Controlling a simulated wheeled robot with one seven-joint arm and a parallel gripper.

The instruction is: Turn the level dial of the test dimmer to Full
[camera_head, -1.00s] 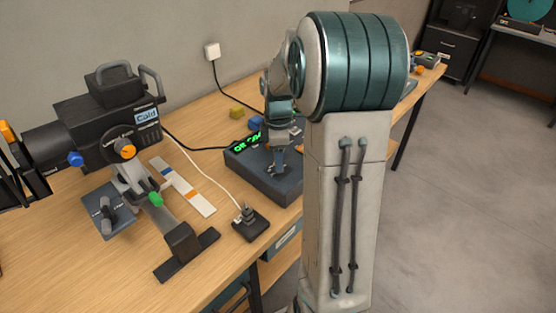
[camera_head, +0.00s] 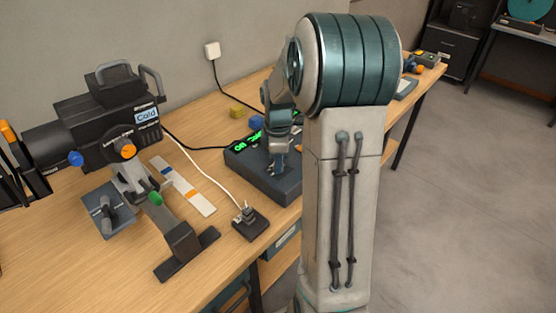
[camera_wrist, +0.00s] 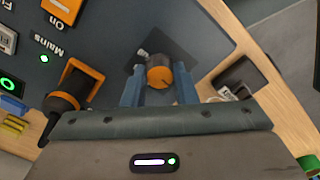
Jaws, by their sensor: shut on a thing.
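The test dimmer (camera_head: 262,183) is a dark slate box near the table's front edge. Its green lit display (camera_head: 243,144) is partly covered by my arm and I cannot read it. In the wrist view, the level dial (camera_wrist: 159,72) is a small round knob with an orange and dark top. My gripper (camera_wrist: 159,90) is shut on the dial, with one blue finger on each side of it. In the head view my gripper (camera_head: 277,168) reaches down onto the box, and the dial is hidden there. The dial's scale marks cannot be read.
An orange-framed switch (camera_wrist: 76,88) and the words Mains and On show on the panel beside my gripper. A small black socket block (camera_head: 250,224) with a white cable stands left of the box. A large black spotlight (camera_head: 100,130) fills the left side.

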